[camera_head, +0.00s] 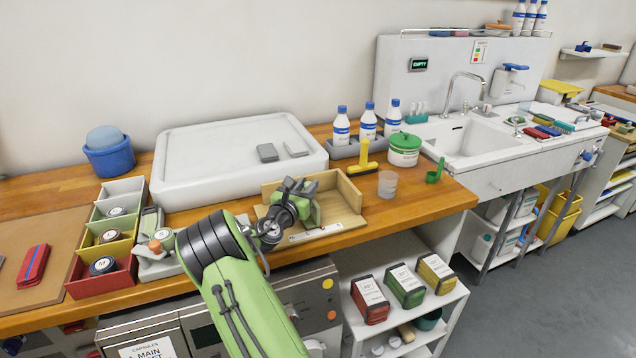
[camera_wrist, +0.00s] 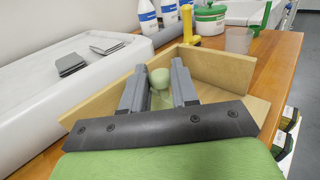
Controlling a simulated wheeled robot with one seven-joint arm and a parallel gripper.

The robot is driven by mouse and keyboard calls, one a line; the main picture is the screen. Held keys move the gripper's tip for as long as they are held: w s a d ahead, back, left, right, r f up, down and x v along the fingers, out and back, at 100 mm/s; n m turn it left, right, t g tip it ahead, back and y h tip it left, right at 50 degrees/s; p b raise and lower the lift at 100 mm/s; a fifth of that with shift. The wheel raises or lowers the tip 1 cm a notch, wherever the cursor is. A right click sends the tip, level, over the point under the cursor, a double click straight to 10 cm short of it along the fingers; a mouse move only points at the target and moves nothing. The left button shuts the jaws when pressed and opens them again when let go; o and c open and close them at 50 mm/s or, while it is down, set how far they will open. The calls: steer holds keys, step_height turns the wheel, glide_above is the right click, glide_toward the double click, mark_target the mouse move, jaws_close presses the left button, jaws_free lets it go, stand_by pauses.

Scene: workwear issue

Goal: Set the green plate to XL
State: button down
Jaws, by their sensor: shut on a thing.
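My gripper (camera_wrist: 158,88) is shut on a pale green round-topped knob (camera_wrist: 159,77), which stands upright between the two grey fingers in the wrist view. In the head view my gripper (camera_head: 292,196) is over an open wooden fixture (camera_head: 346,196) on the counter. Green parts show around the gripper there; I cannot clearly separate the green plate from my gripper, which hides much of it. A white marked strip (camera_head: 316,232) runs along the fixture's front edge. Its letters are too small to read, so the plate's setting cannot be told.
A white tray (camera_head: 188,188) lies behind the fixture, with grey pieces on it. A yellow-handled tool (camera_head: 363,158), a clear cup (camera_head: 387,184) and a green-lidded tub (camera_head: 404,149) stand to the right. Bins marked by size (camera_head: 92,278) stand at the left.

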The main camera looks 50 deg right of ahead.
steer(key=w+a, duration=0.1)
steer(key=a, duration=0.1)
steer(key=w+a+p, duration=0.1)
steer(key=w+a, duration=0.1)
steer(key=a, duration=0.1)
steer(key=w+a+p, duration=0.1)
steer(key=a, duration=0.1)
steer(key=shift+w+a, duration=0.15)
steer(key=c, duration=0.9)
jaws_free()
steer(key=shift+c, duration=0.2)
steer(key=p+v, duration=0.2)
steer(key=v, duration=1.3)
steer(key=shift+a, duration=0.35)
